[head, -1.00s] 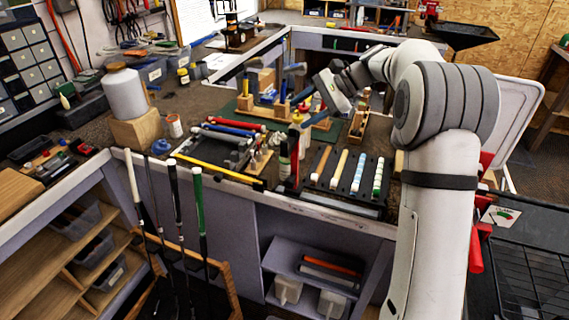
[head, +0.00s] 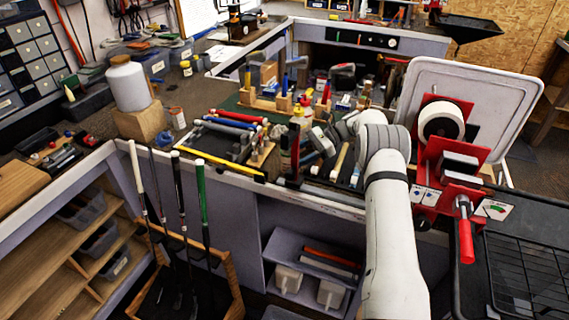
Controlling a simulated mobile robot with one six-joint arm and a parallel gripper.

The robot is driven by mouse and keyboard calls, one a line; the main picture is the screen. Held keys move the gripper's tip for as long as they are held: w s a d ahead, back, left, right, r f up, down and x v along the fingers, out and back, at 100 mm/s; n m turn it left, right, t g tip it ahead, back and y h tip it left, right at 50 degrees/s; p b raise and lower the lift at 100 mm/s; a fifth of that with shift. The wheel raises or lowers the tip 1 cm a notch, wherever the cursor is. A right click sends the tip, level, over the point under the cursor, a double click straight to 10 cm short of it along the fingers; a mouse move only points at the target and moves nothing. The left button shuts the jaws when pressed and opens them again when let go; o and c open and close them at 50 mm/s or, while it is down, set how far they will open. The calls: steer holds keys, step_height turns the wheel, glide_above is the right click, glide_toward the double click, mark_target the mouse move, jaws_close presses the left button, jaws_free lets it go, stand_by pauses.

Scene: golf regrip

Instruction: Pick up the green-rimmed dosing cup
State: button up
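I cannot pick out a green-rimmed dosing cup; it may be too small to tell or hidden behind my arm. My gripper (head: 322,141) is low over the front part of the workbench, just right of the bottles.
Bottles (head: 299,125) stand close left of my gripper. Hammers in a wooden rack (head: 262,104) stand behind. A red tape stand (head: 443,165) is right of my arm. A white jug (head: 128,86) stands on a wooden block at left. Golf clubs (head: 201,200) lean in front.

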mark_target(284, 162)
steer(key=x, duration=0.5)
steer(key=shift+a+r, duration=0.1)
steer(key=shift+a, duration=0.15)
steer(key=c, duration=0.7)
